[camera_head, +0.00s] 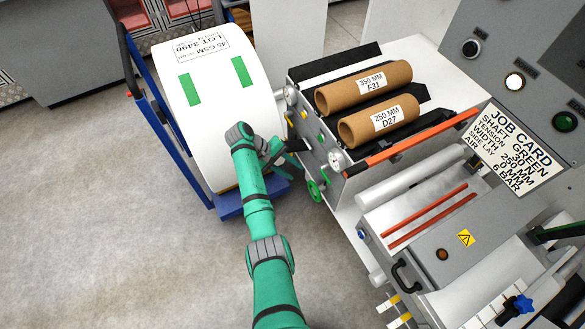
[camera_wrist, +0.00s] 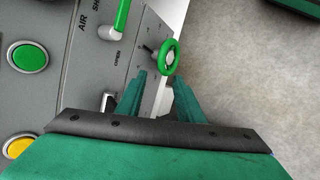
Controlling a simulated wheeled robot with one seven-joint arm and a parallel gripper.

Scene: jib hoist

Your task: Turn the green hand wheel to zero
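The green hand wheel (camera_wrist: 169,57) shows just beyond my fingertips in the wrist view, on the side of a grey machine panel. It also shows in the head view (camera_head: 314,190), low on the machine's left side. My gripper (camera_wrist: 161,80) is open and empty, with a finger on each side of a gap that points toward the wheel. The fingers appear short of the rim. In the head view my gripper (camera_head: 284,154) is up and left of the wheel. The wheel's scale and zero mark are too small to read.
A green lever (camera_wrist: 121,18) and a green button (camera_wrist: 28,57) sit on the panel in the wrist view. A large white roll (camera_head: 216,110) on a blue cart stands close to the left of my gripper. Cardboard cores (camera_head: 362,87) lie on the machine. Floor at lower left is clear.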

